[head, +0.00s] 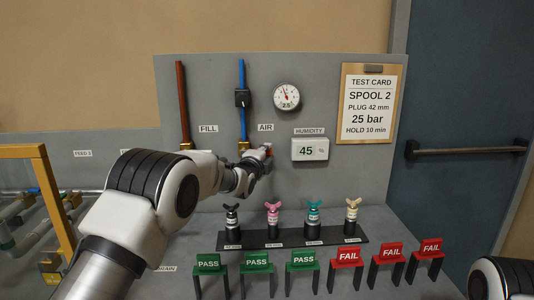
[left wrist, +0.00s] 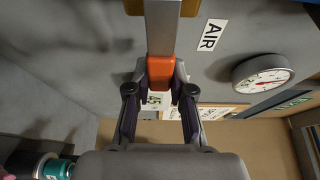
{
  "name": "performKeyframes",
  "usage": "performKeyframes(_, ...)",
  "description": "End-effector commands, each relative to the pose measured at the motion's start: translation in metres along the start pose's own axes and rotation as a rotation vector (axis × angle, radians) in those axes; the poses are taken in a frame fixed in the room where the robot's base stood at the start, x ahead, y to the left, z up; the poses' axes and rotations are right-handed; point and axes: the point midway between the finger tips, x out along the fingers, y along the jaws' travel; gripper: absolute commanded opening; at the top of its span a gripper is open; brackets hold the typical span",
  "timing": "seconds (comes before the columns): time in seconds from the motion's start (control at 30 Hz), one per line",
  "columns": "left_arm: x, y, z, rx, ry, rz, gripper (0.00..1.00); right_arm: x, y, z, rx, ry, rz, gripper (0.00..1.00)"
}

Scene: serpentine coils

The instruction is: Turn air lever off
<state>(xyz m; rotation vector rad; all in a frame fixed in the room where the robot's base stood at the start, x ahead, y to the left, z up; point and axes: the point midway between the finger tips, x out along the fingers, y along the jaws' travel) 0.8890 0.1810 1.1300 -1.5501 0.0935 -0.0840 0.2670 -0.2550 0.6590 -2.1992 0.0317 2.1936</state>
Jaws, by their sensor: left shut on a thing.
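The air lever shows in the left wrist view as a grey metal bar with an orange-red grip (left wrist: 161,70) at its end. My left gripper (left wrist: 160,85) is shut on this orange grip, with one finger on each side of it. In the head view my left gripper (head: 262,155) reaches the panel just below the AIR label (head: 266,127), at the foot of the blue pipe (head: 242,125). There the gripper and arm hide most of the lever. My right gripper is not in view; only a part of my right arm shows at the lower right corner.
A round gauge (head: 286,96) and a humidity display (head: 310,150) reading 45 are right of the lever. Below stand a black rack (head: 290,241) of several coloured plugs and several green PASS and red FAIL signs (head: 345,257). A brown pipe (head: 182,105) marked FILL runs at left.

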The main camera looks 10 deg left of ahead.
Motion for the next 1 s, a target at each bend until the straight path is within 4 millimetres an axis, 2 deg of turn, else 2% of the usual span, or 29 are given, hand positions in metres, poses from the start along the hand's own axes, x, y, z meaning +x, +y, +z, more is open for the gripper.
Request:
performKeyframes(0.03,0.000,-0.008,0.004,-0.002,-0.006,-0.014,0.00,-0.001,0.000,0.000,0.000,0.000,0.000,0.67)
performKeyframes(0.1,0.000,-0.008,0.004,-0.002,-0.006,-0.015,0.00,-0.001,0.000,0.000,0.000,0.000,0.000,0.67)
performKeyframes(0.13,0.000,-0.008,0.004,-0.002,-0.006,-0.015,0.32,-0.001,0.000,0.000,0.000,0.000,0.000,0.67)
performKeyframes(0.17,0.000,-0.008,0.004,-0.002,-0.006,-0.014,0.43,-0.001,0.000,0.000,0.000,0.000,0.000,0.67)
performKeyframes(0.2,0.000,-0.007,0.004,-0.002,-0.005,-0.013,0.48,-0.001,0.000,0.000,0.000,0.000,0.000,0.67)
performKeyframes(0.5,-0.001,-0.004,0.002,-0.001,-0.002,-0.007,0.48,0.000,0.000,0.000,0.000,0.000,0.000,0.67)
performKeyframes(0.63,-0.010,-0.003,0.002,-0.001,-0.002,-0.004,0.48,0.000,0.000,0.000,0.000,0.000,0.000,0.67)
performKeyframes(0.77,-0.033,-0.003,0.003,-0.002,-0.003,-0.004,0.48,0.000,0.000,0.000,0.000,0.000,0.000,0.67)
performKeyframes(1.0,-0.091,-0.002,0.005,-0.003,-0.005,-0.004,0.48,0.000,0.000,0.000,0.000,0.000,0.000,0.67)
